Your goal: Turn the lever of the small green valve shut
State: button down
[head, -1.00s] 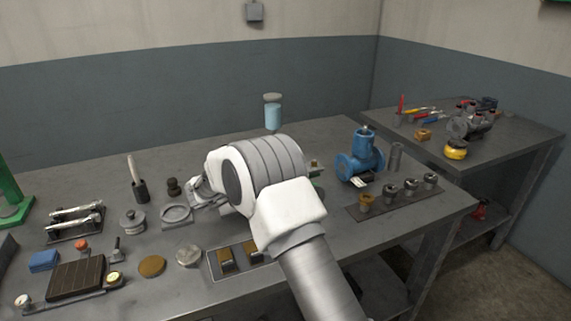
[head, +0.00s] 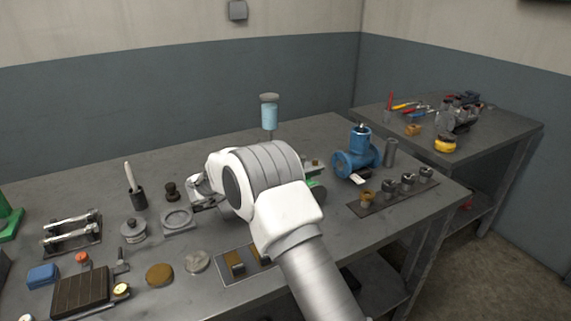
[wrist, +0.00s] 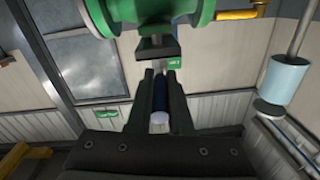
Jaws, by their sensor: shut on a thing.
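The small green valve (wrist: 150,14) fills the top of the wrist view, its green body and round flange partly cut off. In the head view only a bit of its green (head: 316,190) shows past my arm. My gripper (wrist: 160,82) has its two dark fingers closed on a dark blue, bar-like lever (wrist: 159,92) with a pale rounded end. My arm hides the gripper and lever in the head view.
A light blue cup on a stand (head: 269,117) rises behind my arm. A blue valve (head: 356,156) and a plate of several small fittings (head: 387,199) stand to the right. A grey ring fixture (head: 178,220) and a lidded pot (head: 133,230) lie left. The bench's back is fairly clear.

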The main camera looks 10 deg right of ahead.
jog(key=c, duration=0.8)
grip_release()
jog(key=shift+c, duration=0.2)
jog(key=p+v, duration=0.1)
jog(key=v, duration=1.6)
jog(key=shift+a, duration=0.2)
jog(key=shift+s+a, duration=0.1)
